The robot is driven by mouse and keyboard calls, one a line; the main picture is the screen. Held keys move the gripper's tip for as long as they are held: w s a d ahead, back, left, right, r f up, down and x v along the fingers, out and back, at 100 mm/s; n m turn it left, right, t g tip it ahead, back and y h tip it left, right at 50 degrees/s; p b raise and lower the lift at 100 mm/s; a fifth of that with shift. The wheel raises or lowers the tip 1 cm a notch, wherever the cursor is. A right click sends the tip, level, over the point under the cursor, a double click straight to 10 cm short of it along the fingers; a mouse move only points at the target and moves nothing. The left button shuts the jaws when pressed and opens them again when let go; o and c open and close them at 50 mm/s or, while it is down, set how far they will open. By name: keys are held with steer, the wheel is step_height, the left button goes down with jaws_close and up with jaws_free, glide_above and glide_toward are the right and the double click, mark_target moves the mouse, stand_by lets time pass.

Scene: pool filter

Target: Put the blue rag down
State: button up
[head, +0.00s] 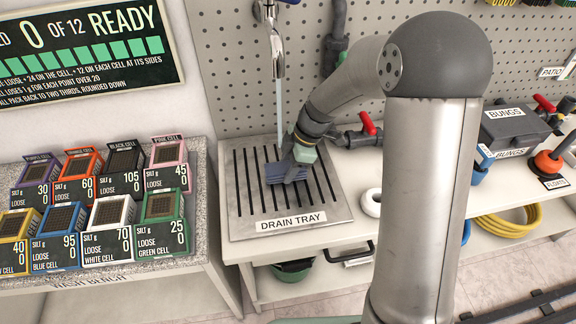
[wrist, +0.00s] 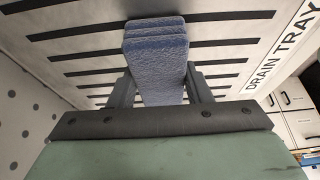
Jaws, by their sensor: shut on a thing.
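The blue rag (head: 275,172) is a folded blue-grey cloth. It also shows in the wrist view (wrist: 155,58), where its layered folds stick out between the two fingers. My gripper (head: 292,172) is shut on the rag and points down over the grey slotted drain tray (head: 243,213). The tray's dark slots also show behind the rag in the wrist view (wrist: 235,42). I cannot tell whether the rag touches the tray or is held just above it.
A tap (head: 268,12) runs a stream of water down behind the gripper. A red-handled valve (head: 368,124) is right of the tray. Several silt cells, including the green cell (head: 162,222), stand on the wash bench at left. A white ring (head: 371,202) lies right of the tray.

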steer(key=shift+f+b, duration=0.2)
steer(key=shift+b, duration=0.1)
steer(key=o, duration=1)
steer(key=shift+r, duration=0.1)
steer(key=s+p+v, duration=0.1)
steer(key=v, duration=1.1)
steer(key=s+d+m+h, duration=0.1)
steer(key=s+d+m, duration=0.2)
steer(key=s+m, duration=0.3)
steer(key=s+d+f+m+h, duration=0.1)
steer(key=s+d+m+h, duration=0.1)
steer(key=s+m, duration=0.5)
steer(key=s+d+m+h, duration=0.1)
steer(key=s+d+m, duration=0.3)
steer(key=s+m, duration=0.3)
steer(key=shift+s+d+f+t, duration=0.15)
steer(key=shift+s+f, duration=0.05)
steer(key=shift+s, duration=0.55)
steer(key=shift+s+d+f+t, duration=0.1)
steer(key=shift+s+f+t, duration=0.1)
steer(key=shift+s, duration=0.55)
